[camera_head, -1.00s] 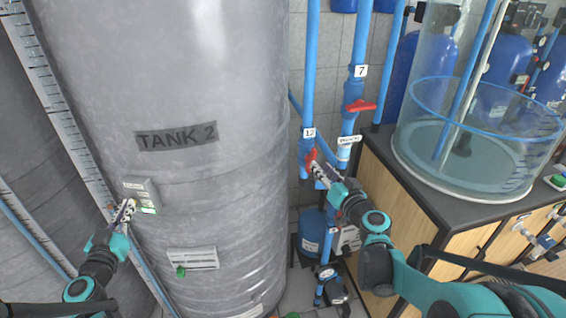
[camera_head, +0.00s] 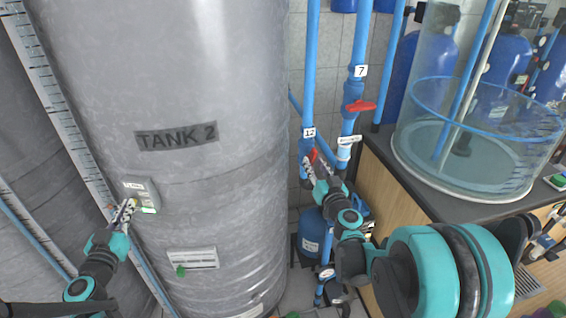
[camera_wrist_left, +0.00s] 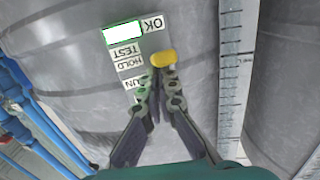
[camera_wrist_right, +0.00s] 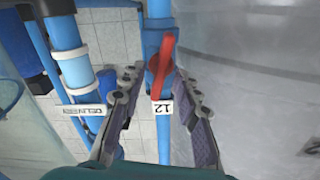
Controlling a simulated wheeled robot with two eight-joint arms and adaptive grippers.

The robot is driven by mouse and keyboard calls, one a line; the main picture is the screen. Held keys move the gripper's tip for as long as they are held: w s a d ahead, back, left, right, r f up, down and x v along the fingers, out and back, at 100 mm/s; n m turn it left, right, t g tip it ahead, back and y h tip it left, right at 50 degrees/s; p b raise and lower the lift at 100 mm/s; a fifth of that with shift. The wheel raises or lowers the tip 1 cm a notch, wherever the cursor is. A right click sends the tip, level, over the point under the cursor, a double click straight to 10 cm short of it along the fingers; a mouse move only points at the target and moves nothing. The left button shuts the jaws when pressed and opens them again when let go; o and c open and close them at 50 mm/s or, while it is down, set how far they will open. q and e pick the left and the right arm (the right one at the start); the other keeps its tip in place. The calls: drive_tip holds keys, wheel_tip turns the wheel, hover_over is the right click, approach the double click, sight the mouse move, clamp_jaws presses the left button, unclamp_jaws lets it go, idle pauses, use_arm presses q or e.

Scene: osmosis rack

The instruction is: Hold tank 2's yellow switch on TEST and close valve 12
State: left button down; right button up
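Tank 2 (camera_head: 230,90) is a tall grey cylinder. On its lower left is a switch panel (camera_head: 135,187). The yellow switch (camera_wrist_left: 162,57) shows in the left wrist view beside the TEST and HOLD labels. My left gripper (camera_wrist_left: 165,80) has its fingertips nearly together right at the switch; whether they touch it is unclear. Valve 12 has a red handle (camera_wrist_right: 163,65) lying roughly along its blue pipe, slightly slanted, above the 12 label (camera_wrist_right: 164,107) in the right wrist view. My right gripper (camera_wrist_right: 160,80) is open, with one finger on each side of the handle.
Valve 7's red handle (camera_head: 361,106) sits higher on the neighbouring blue pipe. A white-labelled pipe (camera_wrist_right: 72,60) runs close beside my right gripper. A dark counter (camera_head: 410,185) with a clear water tank (camera_head: 480,150) stands at the right.

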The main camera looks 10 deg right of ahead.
drive_tip(key=shift+w, duration=0.7)
clamp_jaws()
